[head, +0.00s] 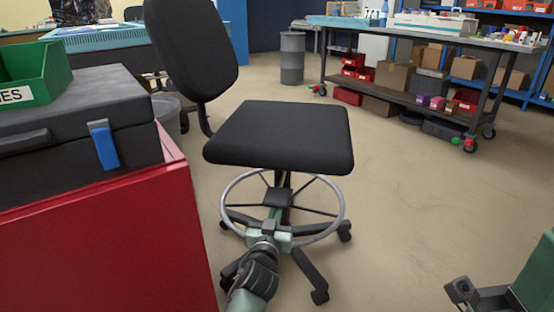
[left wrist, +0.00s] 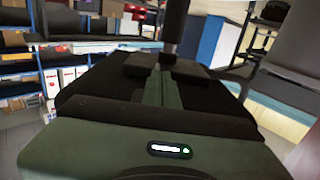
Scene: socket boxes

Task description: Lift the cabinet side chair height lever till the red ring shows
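The chair has a black seat (head: 280,135) and backrest (head: 192,45), and stands right of the red cabinet (head: 120,240). Its grey foot ring (head: 340,215) circles the post under the seat. I cannot make out a height lever or a red ring. My left gripper (head: 275,212) is under the seat, near the post and inside the foot ring's outline. In the left wrist view the dark fingers (left wrist: 162,68) point toward a dark upright post (left wrist: 175,28). I cannot tell their opening or any contact. My right gripper (head: 476,297) is partly in view at the lower right, away from the chair.
A black case with a blue latch (head: 103,145) and a green bin (head: 30,75) sit on the red cabinet. A wheeled workbench (head: 415,95) with boxes stands at the back right. A grey drum (head: 292,60) stands behind the chair. The floor right of the chair is clear.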

